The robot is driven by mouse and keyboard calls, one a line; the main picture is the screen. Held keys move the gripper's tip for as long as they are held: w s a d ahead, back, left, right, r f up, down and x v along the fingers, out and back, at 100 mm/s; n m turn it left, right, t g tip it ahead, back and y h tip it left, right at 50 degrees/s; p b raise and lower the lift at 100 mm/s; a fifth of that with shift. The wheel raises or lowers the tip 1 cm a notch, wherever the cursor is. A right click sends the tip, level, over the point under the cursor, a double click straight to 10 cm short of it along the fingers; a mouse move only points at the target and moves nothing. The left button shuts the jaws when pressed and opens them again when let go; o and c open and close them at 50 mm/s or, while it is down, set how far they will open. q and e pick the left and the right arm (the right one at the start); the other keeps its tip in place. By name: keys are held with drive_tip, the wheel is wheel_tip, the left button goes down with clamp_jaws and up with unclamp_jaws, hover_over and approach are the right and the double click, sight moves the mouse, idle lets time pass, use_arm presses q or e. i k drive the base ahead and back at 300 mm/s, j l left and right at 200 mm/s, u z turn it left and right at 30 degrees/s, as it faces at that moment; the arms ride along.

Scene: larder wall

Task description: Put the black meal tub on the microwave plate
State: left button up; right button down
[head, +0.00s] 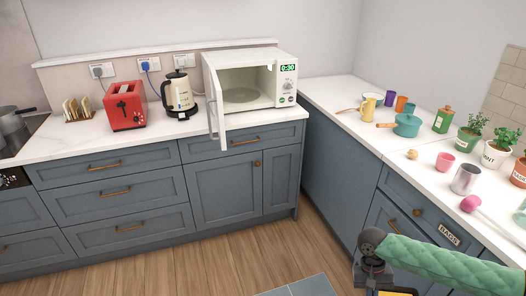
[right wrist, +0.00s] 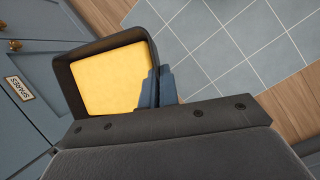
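The black meal tub (right wrist: 66,88), filled with something yellow, shows in the right wrist view. My right gripper (right wrist: 160,86) has one finger inside its right wall and one outside, pinching that wall. In the head view the right gripper (head: 374,268) is low at the right, in front of the drawers, and a yellow bit of the tub's filling (head: 394,293) shows at the bottom edge. The white microwave (head: 278,66) stands on the back counter with its door (head: 215,98) swung open to the left. The microwave plate (head: 241,96) lies inside, bare. My left gripper is out of view.
A cream kettle (head: 180,96) and a red toaster (head: 126,106) stand left of the microwave. The right counter holds a teal pot (head: 406,125), a yellow jug (head: 368,107), mugs and potted herbs. The open door reaches the counter's front edge. Floor before the back cabinets is clear.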

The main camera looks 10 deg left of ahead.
sight(248, 99)
drive_tip(key=i+j+u, duration=0.4)
drive_tip(key=i+j, duration=0.85)
